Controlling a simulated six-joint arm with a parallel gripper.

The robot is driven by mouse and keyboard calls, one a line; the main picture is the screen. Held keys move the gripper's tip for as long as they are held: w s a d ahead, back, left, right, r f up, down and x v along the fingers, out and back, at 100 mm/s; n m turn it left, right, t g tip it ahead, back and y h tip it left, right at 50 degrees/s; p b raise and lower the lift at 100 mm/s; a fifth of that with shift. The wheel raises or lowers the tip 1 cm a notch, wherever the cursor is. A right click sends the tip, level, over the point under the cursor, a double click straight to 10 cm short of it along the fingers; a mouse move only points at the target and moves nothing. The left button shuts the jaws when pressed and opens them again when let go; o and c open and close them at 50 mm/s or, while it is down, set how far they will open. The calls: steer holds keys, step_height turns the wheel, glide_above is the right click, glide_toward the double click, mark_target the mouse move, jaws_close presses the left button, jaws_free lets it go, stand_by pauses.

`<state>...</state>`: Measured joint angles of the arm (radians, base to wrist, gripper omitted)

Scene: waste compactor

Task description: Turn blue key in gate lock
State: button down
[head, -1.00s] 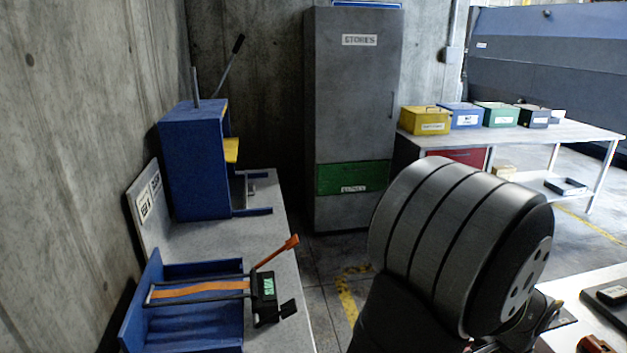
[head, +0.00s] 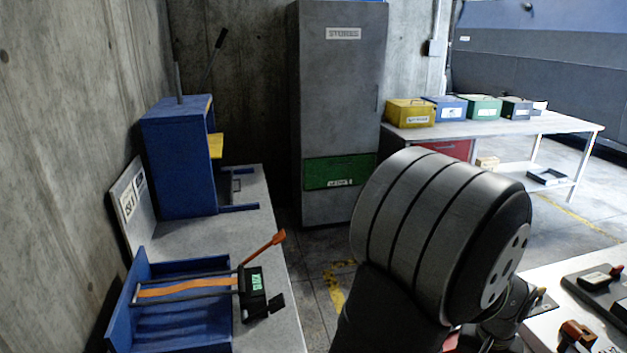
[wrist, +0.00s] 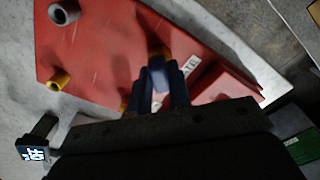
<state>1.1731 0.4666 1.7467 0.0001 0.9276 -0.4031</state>
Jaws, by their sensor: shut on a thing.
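In the wrist view, my gripper (wrist: 157,92) has its two dark fingers closed on the blue key (wrist: 157,74). The key points at a yellow lock cylinder (wrist: 158,53) on the red gate lock housing (wrist: 105,45), beside a white label (wrist: 190,66) whose visible letters end in "TE". Key and cylinder look in contact, but the blur hides how deep the key sits and which way it is turned. In the head view my arm hides the red housing and the key.
A yellow stub (wrist: 60,80) and a grey tube (wrist: 64,12) stick out of the red housing. In the head view, a blue press (head: 180,155) and strapping tool (head: 254,290) stand on the left bench. A grey stores cabinet (head: 340,110) and box-laden table (head: 560,122) stand behind.

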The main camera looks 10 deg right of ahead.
steer(key=shift+f, duration=0.1)
steer(key=n, duration=0.4)
steer(key=shift+n, duration=0.3)
steer(key=shift+n, duration=1.9)
steer(key=c, duration=1.3)
jaws_free()
steer(key=shift+o, duration=0.2)
